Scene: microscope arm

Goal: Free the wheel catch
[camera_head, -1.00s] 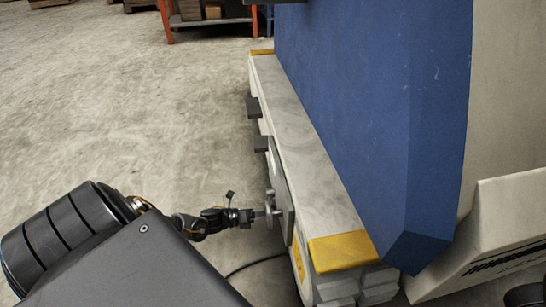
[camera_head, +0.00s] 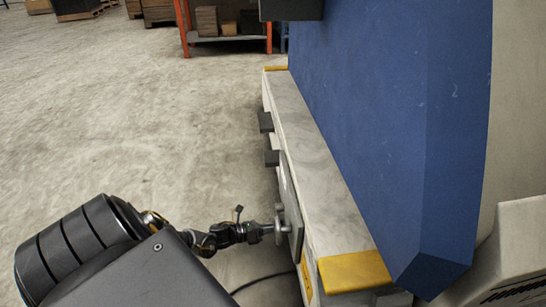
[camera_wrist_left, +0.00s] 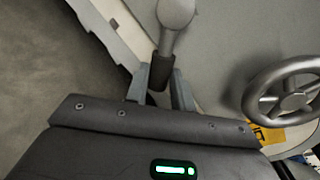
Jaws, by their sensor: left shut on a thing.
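A grey metal handwheel (camera_head: 281,226) stands out from the side panel of the long pale base in the head view. It also shows at the right of the wrist view (camera_wrist_left: 288,92), with spokes and a round rim. Left of it in the wrist view is a grey lever (camera_wrist_left: 176,14) with a rounded head and a dark end, likely the wheel catch. My left gripper (camera_wrist_left: 161,82) is shut on the lever's dark end, with one finger on each side. In the head view my left gripper (camera_head: 253,232) is beside the wheel; the lever is too small to make out there.
The pale base (camera_head: 315,150) has a yellow corner (camera_head: 354,271) and dark blocks (camera_head: 266,122) on its side. A large blue body (camera_head: 385,110) rises above it. A dark cable (camera_head: 258,284) lies on the floor. Open concrete floor (camera_head: 130,130) lies to the left.

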